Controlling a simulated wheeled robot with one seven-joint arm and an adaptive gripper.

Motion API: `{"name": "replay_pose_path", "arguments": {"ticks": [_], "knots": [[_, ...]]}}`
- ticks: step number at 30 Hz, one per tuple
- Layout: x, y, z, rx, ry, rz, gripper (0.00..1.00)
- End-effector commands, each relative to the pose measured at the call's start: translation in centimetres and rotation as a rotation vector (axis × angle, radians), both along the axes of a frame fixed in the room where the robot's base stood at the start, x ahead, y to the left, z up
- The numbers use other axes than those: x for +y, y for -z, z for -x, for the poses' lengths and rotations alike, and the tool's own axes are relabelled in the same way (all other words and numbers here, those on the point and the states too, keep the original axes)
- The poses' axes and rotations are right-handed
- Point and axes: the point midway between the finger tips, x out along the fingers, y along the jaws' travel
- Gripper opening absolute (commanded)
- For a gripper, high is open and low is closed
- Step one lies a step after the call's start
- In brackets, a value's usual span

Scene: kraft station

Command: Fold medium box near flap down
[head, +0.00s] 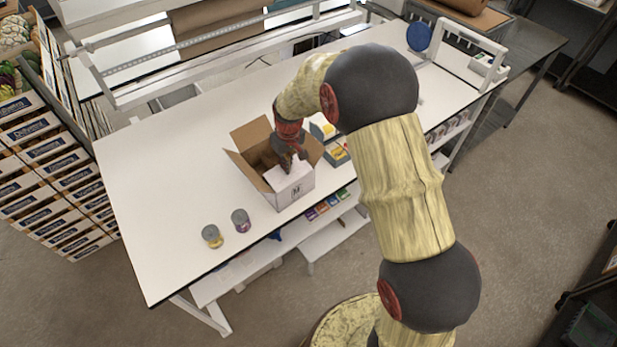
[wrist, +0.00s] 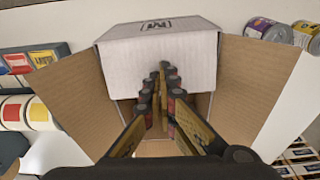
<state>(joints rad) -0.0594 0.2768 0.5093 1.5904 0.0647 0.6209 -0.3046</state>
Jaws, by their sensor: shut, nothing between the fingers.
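The medium box (head: 296,191) stands on the white table, white outside and brown inside. Its near flap (head: 284,177) lies inward over the near part of the opening, white side up; it also shows in the wrist view (wrist: 125,70). The left flap (head: 245,172) and the far flap (head: 251,133) stand open. In the wrist view both side flaps (wrist: 255,85) spread outward. My gripper (head: 290,160) is shut and empty, pointing down over the box.
Two cans (head: 240,220) stand on the table to the left of the box. Small coloured packs (head: 336,154) stand close to its right. Coloured items (head: 330,203) sit on a shelf below the near table edge.

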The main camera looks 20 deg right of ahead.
Motion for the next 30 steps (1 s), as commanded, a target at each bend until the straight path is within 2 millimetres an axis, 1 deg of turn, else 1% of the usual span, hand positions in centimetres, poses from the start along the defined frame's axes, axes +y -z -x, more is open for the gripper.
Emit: {"name": "replay_pose_path", "arguments": {"ticks": [30], "knots": [[0.0,1.3,0.0,0.000,0.000,0.000,0.00]]}}
